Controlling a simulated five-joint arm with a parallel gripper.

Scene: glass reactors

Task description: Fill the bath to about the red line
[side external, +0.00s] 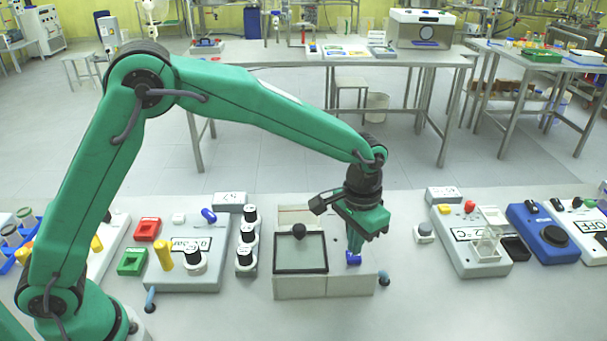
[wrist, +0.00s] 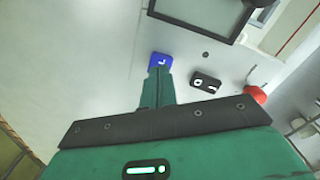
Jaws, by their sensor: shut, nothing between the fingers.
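The bath (side external: 300,287) is a light grey box with a dark-framed window on its left part, in the middle of the bench in the side view. A black knob (side external: 299,231) shows at the window's back edge. A blue button (side external: 353,258) is on the box's right part. My gripper (side external: 354,248) is shut and empty, pointing down with its tips at the blue button. In the wrist view the tips lie right against or just above the button (wrist: 160,60); I cannot tell if they press it.
A small black display (wrist: 207,82) and a red part (wrist: 256,95) show beside the fingers in the wrist view. Left of the bath stand black-topped knobs (side external: 246,236) and a grey device (side external: 190,275). On the right are another grey device (side external: 468,262) and a blue one (side external: 543,232).

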